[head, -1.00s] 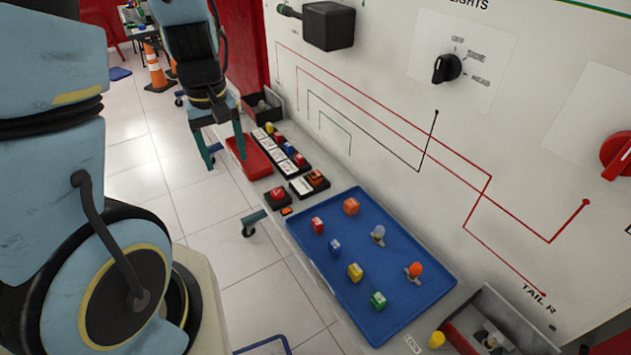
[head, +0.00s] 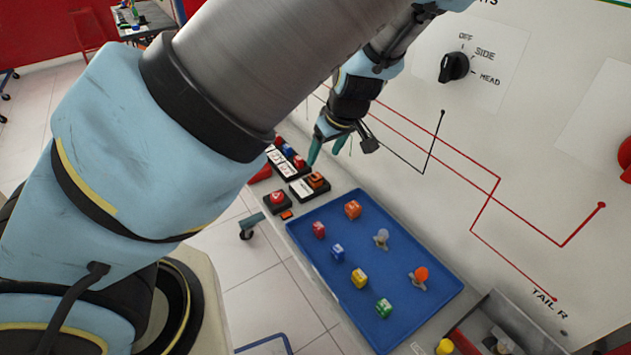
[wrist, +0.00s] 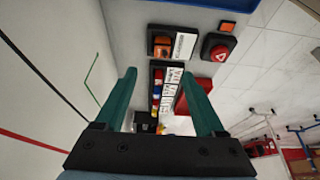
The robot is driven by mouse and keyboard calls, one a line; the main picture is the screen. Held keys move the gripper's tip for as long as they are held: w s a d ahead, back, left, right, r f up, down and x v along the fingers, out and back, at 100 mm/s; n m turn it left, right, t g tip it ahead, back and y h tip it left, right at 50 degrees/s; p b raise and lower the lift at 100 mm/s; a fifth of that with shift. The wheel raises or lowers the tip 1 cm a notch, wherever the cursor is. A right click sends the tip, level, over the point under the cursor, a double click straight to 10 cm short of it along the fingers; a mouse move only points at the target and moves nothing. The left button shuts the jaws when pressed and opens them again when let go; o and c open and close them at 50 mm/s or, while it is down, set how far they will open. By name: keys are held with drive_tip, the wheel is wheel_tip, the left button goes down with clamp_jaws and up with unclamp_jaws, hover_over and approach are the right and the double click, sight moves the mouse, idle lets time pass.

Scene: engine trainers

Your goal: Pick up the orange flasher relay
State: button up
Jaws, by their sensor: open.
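An orange cube (head: 352,209), which fits the flasher relay, sits in the far part of the blue tray (head: 300,238) in the head view. Another orange block (head: 316,180) sits in a black holder beside a white label; it also shows in the wrist view (wrist: 163,45). I cannot tell for sure which is the relay. My gripper (head: 328,152) is open and empty, above the row of black holders near the panel, beyond the tray. In the wrist view its green fingers (wrist: 160,75) are spread apart, with holders showing between and beyond them.
The tray also holds red, blue, yellow and green cubes, a grey-white bulb (head: 381,236) and an orange bulb (head: 420,274). A red button box (head: 277,199) stands left of the holders. The upright white panel (head: 540,130) bounds the right side.

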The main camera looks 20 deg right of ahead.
sight(314, 175)
drive_tip(key=x, duration=0.9)
drive_tip(key=shift+a+f, duration=0.15)
drive_tip(key=shift+f, duration=0.15)
drive_tip(key=shift+c, duration=0.3)
clamp_jaws()
